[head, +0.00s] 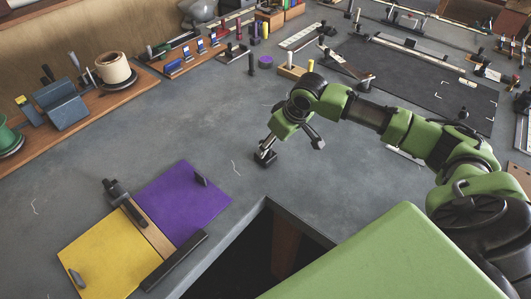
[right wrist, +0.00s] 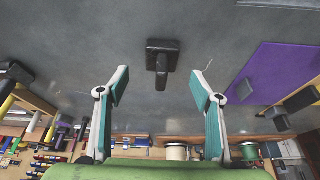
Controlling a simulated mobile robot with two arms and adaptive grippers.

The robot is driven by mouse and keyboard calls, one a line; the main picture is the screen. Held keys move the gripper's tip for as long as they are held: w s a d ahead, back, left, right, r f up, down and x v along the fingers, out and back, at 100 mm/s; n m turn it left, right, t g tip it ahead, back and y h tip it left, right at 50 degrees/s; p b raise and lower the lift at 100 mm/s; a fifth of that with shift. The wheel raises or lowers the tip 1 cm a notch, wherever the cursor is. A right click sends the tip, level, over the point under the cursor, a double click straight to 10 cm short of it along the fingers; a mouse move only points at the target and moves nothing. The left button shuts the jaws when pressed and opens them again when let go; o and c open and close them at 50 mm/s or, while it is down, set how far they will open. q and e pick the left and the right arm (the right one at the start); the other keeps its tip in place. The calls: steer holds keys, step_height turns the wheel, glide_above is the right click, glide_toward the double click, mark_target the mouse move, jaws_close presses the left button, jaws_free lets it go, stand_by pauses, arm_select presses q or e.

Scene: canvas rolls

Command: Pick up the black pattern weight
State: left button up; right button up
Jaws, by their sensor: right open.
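The black pattern weight (head: 264,159) is a small dark block with an upright grip, on the grey table in the head view. It also shows in the right wrist view (right wrist: 162,47), at upper centre. My right gripper (head: 291,142) is open and empty, with its fingers spread just above and beside the weight. In the right wrist view the weight lies beyond the gap between the two teal-padded fingertips (right wrist: 160,88), and neither finger visibly touches it. One finger overlaps the weight closely in the head view. My left gripper is not in view.
Purple (head: 187,197) and yellow (head: 100,248) panels lie at the lower left with dark blocks on them. A dark opening (head: 250,262) cuts the table's front. Wooden trays with tools and spools line the left and back. Table around the weight is clear.

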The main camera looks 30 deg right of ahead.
mark_target(271, 156)
steer(key=shift+x, duration=1)
steer(key=shift+w+a+f+p, duration=0.15)
steer(key=shift+w+f+p, duration=0.05)
steer(key=shift+f+p, duration=0.2)
steer(key=p+x, duration=0.1)
steer(key=x, duration=0.2)
steer(key=shift+w+a+f, duration=0.2)
steer(key=shift+w+f, duration=0.2)
steer(key=shift+f, duration=0.3)
steer(key=c, duration=1.2)
steer(key=shift+w+r, duration=0.15)
